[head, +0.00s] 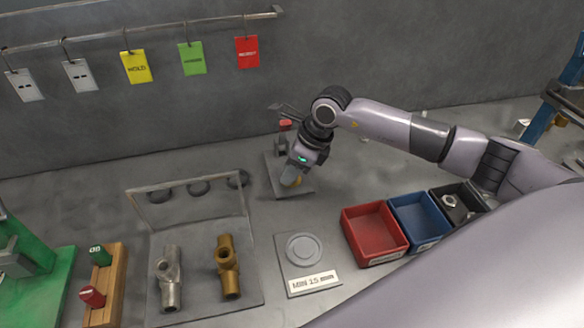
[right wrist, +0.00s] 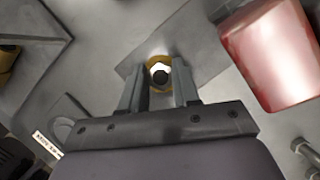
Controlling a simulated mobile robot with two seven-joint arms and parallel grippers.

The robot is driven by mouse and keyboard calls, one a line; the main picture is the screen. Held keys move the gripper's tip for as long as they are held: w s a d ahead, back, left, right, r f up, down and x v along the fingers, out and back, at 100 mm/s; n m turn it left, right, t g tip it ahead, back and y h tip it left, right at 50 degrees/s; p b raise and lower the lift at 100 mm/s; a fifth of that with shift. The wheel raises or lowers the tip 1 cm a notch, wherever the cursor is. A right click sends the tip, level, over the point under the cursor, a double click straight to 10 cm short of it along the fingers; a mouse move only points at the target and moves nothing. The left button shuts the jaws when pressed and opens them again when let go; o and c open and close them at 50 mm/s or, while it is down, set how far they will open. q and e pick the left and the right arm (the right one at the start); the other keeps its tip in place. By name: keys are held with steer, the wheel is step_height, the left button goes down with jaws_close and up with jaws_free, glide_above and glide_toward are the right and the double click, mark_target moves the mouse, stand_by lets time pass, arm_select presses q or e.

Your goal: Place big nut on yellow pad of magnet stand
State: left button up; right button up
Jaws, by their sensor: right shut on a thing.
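The magnet stand (head: 272,178) is a grey plate with an upright post and a red part on top, near the back wall. Its round yellow pad (head: 298,180) shows partly beside my right gripper (head: 291,180), which points down over the plate. In the right wrist view, the big nut (right wrist: 160,70), pale with a dark hole, is between the fingertips of my right gripper (right wrist: 158,82). The yellow pad (right wrist: 150,62) shows as a ring around the nut. I cannot tell whether the nut touches the pad. My left gripper is out of view.
A red bin (head: 374,234), a blue bin (head: 418,221) and a black bin (head: 463,216) with nuts stand at right. A gauge plate (head: 309,284) lies in front. A grey tray (head: 198,296) with two pipe fittings is at left. Tags hang from a rail behind.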

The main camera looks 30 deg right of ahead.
steer(key=shift+f, duration=0.25)
steer(key=o, duration=1)
steer(key=shift+r, duration=0.1)
steer(key=shift+o, duration=0.2)
steer(key=shift+r, duration=0.1)
steer(key=shift+r, duration=0.25)
steer(key=v, duration=1.1)
steer(key=shift+d+r+b, duration=0.15)
steer(key=shift+r+b, duration=0.15)
steer(key=shift+b, duration=0.1)
steer(key=shift+s, duration=0.1)
